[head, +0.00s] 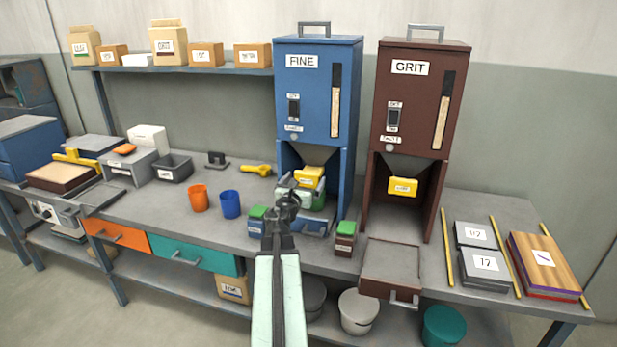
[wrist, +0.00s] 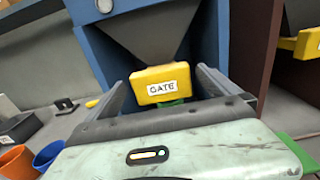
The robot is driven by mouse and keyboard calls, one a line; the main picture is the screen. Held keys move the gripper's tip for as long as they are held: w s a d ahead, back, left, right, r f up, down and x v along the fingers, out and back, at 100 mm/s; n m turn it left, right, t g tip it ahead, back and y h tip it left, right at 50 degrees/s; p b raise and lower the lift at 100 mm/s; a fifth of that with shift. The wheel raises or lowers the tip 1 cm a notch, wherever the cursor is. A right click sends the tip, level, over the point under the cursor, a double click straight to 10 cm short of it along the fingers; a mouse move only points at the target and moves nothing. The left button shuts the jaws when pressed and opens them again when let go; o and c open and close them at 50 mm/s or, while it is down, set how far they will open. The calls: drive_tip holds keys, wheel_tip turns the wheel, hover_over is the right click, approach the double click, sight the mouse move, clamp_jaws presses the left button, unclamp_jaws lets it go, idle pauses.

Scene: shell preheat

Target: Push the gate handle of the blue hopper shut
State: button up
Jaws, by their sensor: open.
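The blue hopper (head: 315,95), labelled FINE, stands on the bench with a grey funnel (wrist: 145,35) under its body. Its yellow gate handle (head: 309,177) sits below the funnel. In the wrist view the handle, labelled GATE (wrist: 160,84), is straight ahead, beyond my gripper and between its fingers. My gripper (wrist: 166,88) is open, with one finger to each side of the handle in the picture. I cannot tell whether it touches the handle. In the head view my wrist and arm cover part of the space under the hopper.
The brown GRIT hopper (head: 418,100) stands close on the right with its own yellow handle (head: 403,187). Small green-topped containers stand at the blue hopper's front. Orange (head: 198,198) and blue (head: 230,204) cups stand to the left. The bench left of the blue hopper is partly clear.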

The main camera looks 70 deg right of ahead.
sight(306, 178)
drive_tip(key=d, duration=0.3)
drive_tip(key=shift+w+d, duration=0.15)
drive_tip(key=shift+d, duration=0.1)
drive_tip(key=c, duration=2)
drive_tip(key=d, duration=0.5)
drive_tip(key=shift+w, duration=0.15)
drive_tip(key=shift+o, duration=0.2)
drive_tip(key=shift+a, duration=0.1)
drive_tip(key=o, duration=2)
drive_tip(key=shift+c, duration=0.2)
drive_tip(key=a, duration=0.8)
drive_tip(key=shift+s, duration=0.25)
drive_tip(key=shift+d, duration=0.1)
